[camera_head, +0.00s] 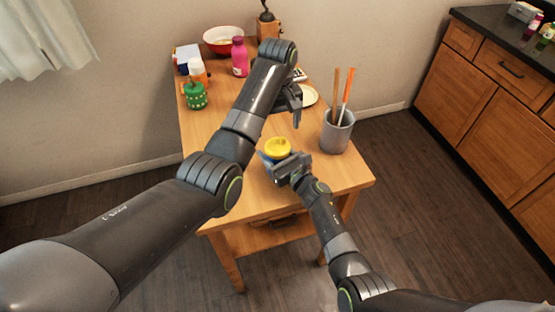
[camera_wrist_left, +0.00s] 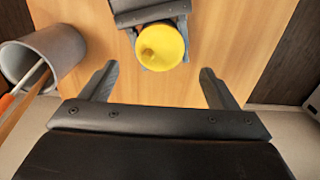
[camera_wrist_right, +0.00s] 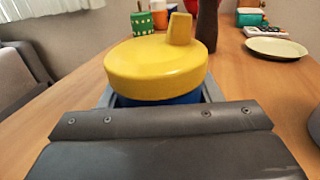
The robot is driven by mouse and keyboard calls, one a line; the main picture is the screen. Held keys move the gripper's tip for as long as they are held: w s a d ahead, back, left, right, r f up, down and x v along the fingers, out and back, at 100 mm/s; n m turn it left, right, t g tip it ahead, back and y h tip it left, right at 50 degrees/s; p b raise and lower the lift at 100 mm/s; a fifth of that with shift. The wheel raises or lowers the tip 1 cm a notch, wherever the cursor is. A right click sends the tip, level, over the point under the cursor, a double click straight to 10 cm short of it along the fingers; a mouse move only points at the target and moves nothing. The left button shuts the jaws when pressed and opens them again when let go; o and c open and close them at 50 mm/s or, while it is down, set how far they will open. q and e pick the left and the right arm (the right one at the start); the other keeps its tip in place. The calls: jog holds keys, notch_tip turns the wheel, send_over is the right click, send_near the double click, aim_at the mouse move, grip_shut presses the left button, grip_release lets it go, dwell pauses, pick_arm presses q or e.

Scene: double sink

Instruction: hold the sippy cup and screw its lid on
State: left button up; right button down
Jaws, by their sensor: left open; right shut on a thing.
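The sippy cup has a blue body (camera_wrist_right: 165,100) and a yellow lid (camera_head: 278,148) with a spout. It stands upright near the front of the wooden table. The lid (camera_wrist_right: 155,72) sits on top of the body; I cannot tell how tightly. My right gripper (camera_head: 283,161) is shut around the blue body, below the lid. My left gripper (camera_head: 296,117) is open and empty, behind the cup in the head view. In the left wrist view, the lid (camera_wrist_left: 160,46) shows beyond and between the open left fingers (camera_wrist_left: 158,69), apart from them.
A grey utensil holder (camera_head: 336,134) with wooden and orange handles stands right of the cup. A plate (camera_head: 309,96) lies behind my left gripper. A green container (camera_head: 195,97), a pink bottle (camera_head: 239,60) and a red bowl (camera_head: 222,35) stand farther back. The table's left front is clear.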

aim_at(277, 145)
pick_arm(q)
jog(key=shift+f, duration=4.05)
jog(key=c, duration=1)
jog(key=shift+m, duration=0.9)
jog(key=o, duration=1.2)
jog(key=shift+c, duration=0.2)
